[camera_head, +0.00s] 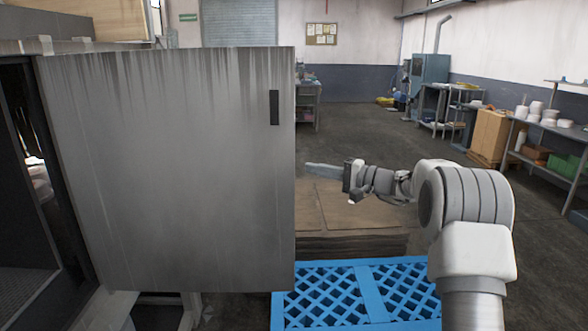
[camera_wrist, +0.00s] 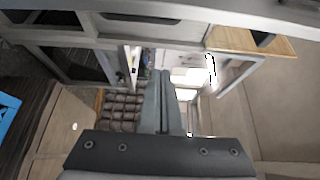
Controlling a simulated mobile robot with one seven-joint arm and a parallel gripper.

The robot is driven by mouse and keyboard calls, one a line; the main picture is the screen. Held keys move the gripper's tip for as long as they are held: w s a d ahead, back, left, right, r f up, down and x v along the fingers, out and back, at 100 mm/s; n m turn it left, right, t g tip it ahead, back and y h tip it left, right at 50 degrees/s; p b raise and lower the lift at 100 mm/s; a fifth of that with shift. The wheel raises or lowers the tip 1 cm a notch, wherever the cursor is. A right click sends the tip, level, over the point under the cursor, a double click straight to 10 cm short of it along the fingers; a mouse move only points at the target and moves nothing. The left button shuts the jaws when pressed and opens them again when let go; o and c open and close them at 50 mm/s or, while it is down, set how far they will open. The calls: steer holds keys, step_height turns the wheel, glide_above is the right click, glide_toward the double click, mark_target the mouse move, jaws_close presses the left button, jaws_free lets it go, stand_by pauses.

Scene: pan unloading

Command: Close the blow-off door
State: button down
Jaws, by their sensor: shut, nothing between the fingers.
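The blow-off door (camera_head: 170,170) is a large, streaked grey metal panel at the left of the head view. It stands swung open, with the dark machine opening (camera_head: 30,190) showing to its left. A black handle (camera_head: 274,107) is near its upper right edge. My gripper (camera_head: 309,168) is just right of the door's free edge in the picture, fingers pointing left. I cannot tell whether it touches the door. In the wrist view my gripper (camera_wrist: 160,76) has its fingers together with nothing between them. Beyond them is a machine interior with a tray of dark, rounded items (camera_wrist: 122,108).
A blue pallet (camera_head: 355,265) lies on the floor at the bottom centre, with a flat brown stack (camera_head: 350,240) behind it. Shelves with white containers (camera_head: 548,114) line the right wall. The floor (camera_head: 365,115) between is mostly clear.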

mark_target(283, 169)
steer(key=shift+w+a, duration=0.15)
steer(key=shift+a, duration=2)
steer(key=shift+w+a, duration=0.15)
steer(key=shift+a, duration=2)
steer(key=shift+s, duration=0.1)
